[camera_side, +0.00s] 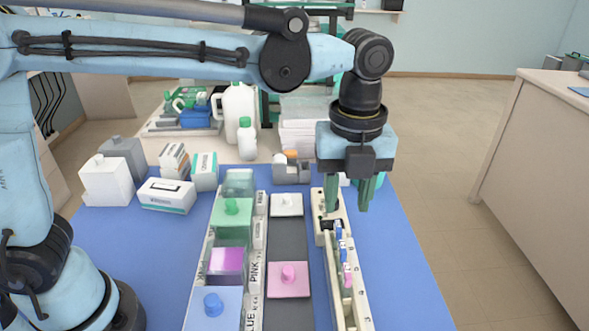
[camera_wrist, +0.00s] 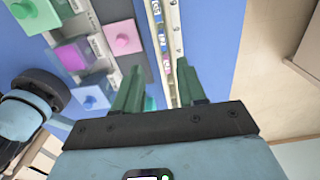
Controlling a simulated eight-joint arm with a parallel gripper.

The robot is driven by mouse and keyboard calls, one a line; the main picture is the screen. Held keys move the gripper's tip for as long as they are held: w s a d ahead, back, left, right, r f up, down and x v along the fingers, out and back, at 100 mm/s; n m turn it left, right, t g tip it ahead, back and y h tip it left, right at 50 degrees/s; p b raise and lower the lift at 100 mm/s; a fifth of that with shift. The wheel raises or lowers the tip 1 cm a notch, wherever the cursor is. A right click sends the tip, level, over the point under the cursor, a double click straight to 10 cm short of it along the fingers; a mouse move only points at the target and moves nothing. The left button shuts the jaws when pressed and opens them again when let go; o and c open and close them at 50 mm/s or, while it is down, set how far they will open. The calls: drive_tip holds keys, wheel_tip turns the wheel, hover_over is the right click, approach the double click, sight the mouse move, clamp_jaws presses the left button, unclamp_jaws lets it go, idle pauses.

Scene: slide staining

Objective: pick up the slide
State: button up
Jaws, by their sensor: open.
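A long cream slide rack (camera_side: 351,300) stands on the blue mat at the right. Several slides with white, blue and pink ends stand in it; a pink-ended slide (camera_side: 347,275) is nearest the front, with blue-and-white-ended slides (camera_side: 341,246) behind it. My gripper (camera_side: 350,204) is open and empty, pointing down above the far end of the rack. In the wrist view, its green fingers (camera_wrist: 158,66) lie apart on either side of the rack (camera_wrist: 178,35), with the pink-ended slide (camera_wrist: 167,69) between the fingertips in the picture. No slide touches the fingers as far as I can see.
Boxes (camera_side: 167,194) and bottles (camera_side: 240,105) stand behind. The mat right of the rack is clear.

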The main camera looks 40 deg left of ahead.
sight(343, 247)
wheel_tip(343, 247, down, 6)
drive_tip(key=shift+f, duration=0.25)
drive_tip(key=shift+w+d+f, duration=0.15)
drive_tip(key=shift+f, duration=2.4)
drive_tip(key=shift+c, duration=0.3)
clamp_jaws()
